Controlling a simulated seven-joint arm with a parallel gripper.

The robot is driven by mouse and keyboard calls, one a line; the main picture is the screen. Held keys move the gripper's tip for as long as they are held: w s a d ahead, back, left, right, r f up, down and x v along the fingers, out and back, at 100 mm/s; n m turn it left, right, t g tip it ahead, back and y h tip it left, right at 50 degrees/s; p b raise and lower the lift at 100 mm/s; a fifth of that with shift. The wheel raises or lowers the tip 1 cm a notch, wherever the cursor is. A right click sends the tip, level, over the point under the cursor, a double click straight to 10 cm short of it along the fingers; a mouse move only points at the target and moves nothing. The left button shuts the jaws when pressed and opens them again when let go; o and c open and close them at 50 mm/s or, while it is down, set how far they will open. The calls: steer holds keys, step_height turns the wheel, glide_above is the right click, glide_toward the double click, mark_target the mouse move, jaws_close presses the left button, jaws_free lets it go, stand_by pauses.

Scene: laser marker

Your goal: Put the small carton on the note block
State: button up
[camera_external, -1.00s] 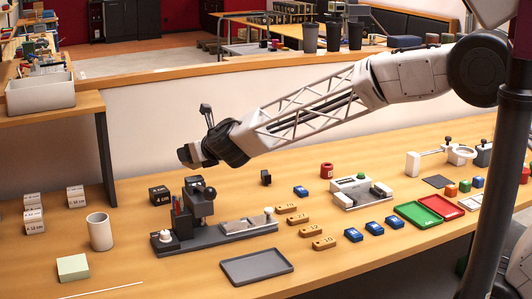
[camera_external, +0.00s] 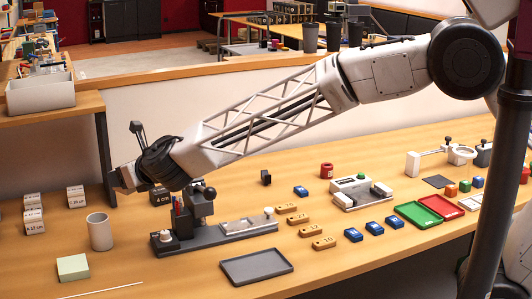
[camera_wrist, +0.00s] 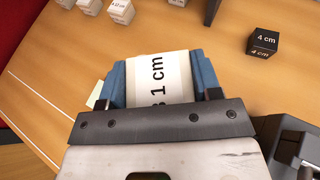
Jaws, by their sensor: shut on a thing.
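My gripper (camera_wrist: 160,88) is shut on a small white carton (camera_wrist: 158,74) with "1 cm" printed on it. The carton sits between the two blue fingers in the wrist view. The note block (camera_external: 73,268) is a pale green square block at the front left of the table. It is apart from my gripper, nearer the front edge. In the wrist view a pale sliver, probably the block, shows beside the left finger.
Other white cartons (camera_external: 33,221) stand at the left. A black "4 cm" cube (camera_wrist: 263,42) and the marker machine (camera_external: 200,235) are to the right. A thin white rod (camera_external: 100,290) lies in front.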

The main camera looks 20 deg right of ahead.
steer(key=s+a+f+m+t+h, duration=0.1)
steer(key=s+a+f+m+h, duration=0.1)
steer(key=s, duration=0.5)
steer(key=s+a+f+m+t+h, duration=0.1)
steer(key=s+a+f+m+h, duration=0.1)
steer(key=s+f+m+h, duration=0.2)
steer(key=shift+s+a+f+h, duration=0.2)
steer(key=shift+s+f+h, duration=0.3)
steer(key=shift+s+f, duration=1.3)
steer(key=shift+s+r, duration=0.2)
steer(key=shift+r, duration=0.05)
glide_above(72, 262)
steer(key=shift+f, duration=0.75)
steer(key=shift+f, duration=1.75)
steer(key=shift+f, duration=0.15)
